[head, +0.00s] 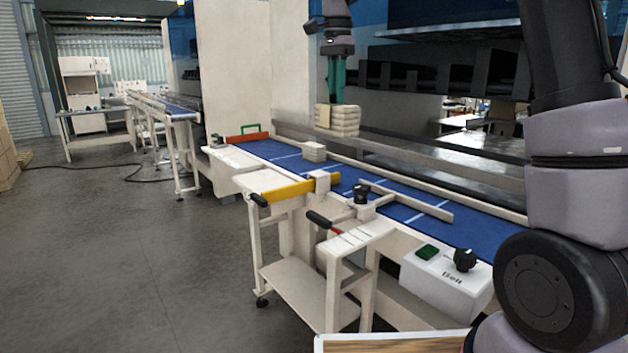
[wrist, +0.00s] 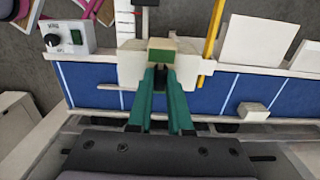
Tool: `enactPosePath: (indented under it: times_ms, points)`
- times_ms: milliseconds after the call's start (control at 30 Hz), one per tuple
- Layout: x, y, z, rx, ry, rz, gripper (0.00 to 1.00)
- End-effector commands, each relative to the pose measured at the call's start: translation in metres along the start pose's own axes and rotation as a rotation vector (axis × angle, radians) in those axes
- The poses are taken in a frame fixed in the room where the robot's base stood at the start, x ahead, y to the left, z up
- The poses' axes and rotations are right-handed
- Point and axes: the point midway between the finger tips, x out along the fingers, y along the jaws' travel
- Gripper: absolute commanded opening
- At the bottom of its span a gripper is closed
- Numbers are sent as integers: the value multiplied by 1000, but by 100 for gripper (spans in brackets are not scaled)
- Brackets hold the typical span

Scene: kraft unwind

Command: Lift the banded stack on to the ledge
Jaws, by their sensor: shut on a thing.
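The banded stack (head: 345,121) is a pale cream pile of several layers with a tan band. My gripper (head: 337,100), with green fingers, points down and is shut on its top. The stack hangs upright in front of the long grey ledge (head: 440,162) behind the blue belt; I cannot tell if it touches anything below. In the wrist view my gripper (wrist: 160,72) closes on the stack (wrist: 130,66), which partly shows at both sides of the fingertips.
The blue belt (head: 275,153) runs below, with a small pale block (head: 314,152) on it. A yellow bar (head: 295,190), a guide rail (head: 425,206) and a black knob (head: 361,192) stand along its front. The dark machine (head: 440,80) rises behind the ledge.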

Motion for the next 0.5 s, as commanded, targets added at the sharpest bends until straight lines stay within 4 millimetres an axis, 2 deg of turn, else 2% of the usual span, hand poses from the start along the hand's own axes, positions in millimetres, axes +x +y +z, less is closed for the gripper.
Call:
enactPosePath:
  times_ms: [500]
  points:
    - [0,-47,1,-1,1,-1,0]
